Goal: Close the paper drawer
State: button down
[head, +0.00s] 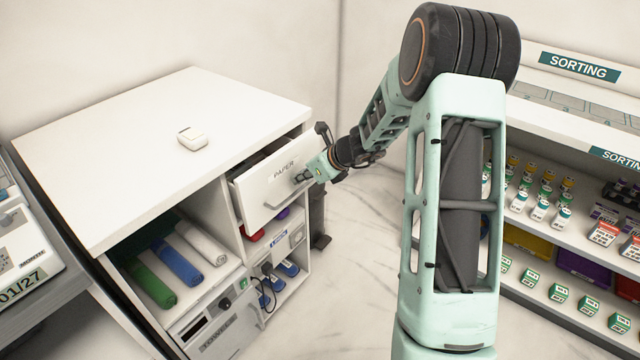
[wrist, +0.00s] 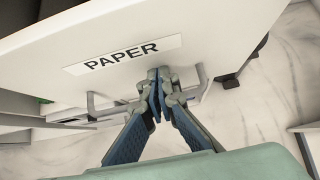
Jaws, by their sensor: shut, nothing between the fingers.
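The paper drawer (head: 278,180) is a white drawer with a PAPER label at the top right of the white cabinet (head: 232,205). It stands pulled out a little, with a gap showing above its front. Its front also fills the upper part of the wrist view (wrist: 180,25), with a grey bar handle (wrist: 100,108) along it. My gripper (head: 302,177) is at the drawer front, beside the label. In the wrist view my gripper (wrist: 158,75) has its fingertips together, close to the front just below the label. I cannot tell if they touch it.
A small white box (head: 191,137) lies on the cabinet top. Rolled towels (head: 178,262) in green, blue and white lie in an open compartment at left. A sorting shelf (head: 560,220) with bottles and boxes stands at right. Marble floor (head: 350,270) is clear between them.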

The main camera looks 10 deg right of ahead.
aim_at(291, 168)
jog(key=w+a, duration=0.2)
jog(key=w, duration=0.1)
jog(key=shift+a+p, duration=0.15)
jog(key=shift+p, duration=0.25)
jog(key=shift+w+a+r, duration=0.1)
jog(key=shift+w+r, duration=0.05)
jog(key=shift+a+r, duration=0.1)
